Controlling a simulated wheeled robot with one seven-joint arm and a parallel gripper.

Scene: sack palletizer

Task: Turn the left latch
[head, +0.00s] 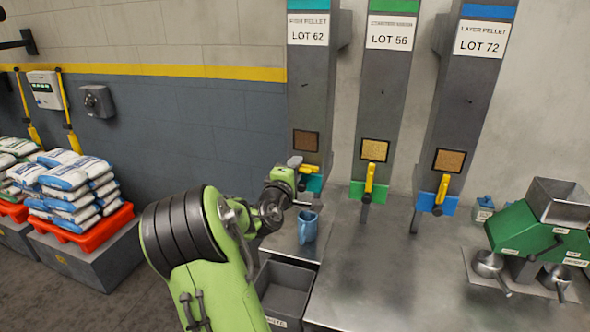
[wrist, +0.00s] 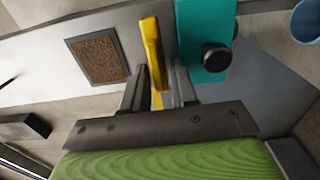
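The left latch (head: 311,169) is a yellow handle on the left dispenser column, under its small window and by the teal outlet. It lies roughly level in the head view, partly hidden by my gripper (head: 300,181). In the wrist view the yellow latch (wrist: 152,50) reaches down between the two grey fingers of my gripper (wrist: 160,85). A finger stands on each side, with a narrow gap showing, so the gripper looks open around the latch. The teal outlet (wrist: 205,30) with its black knob (wrist: 216,57) is just right of it.
The middle latch (head: 369,182) and right latch (head: 441,190) hang upright. A grey bin (head: 283,290) is at the counter's left. A green machine (head: 530,235) stands at right.

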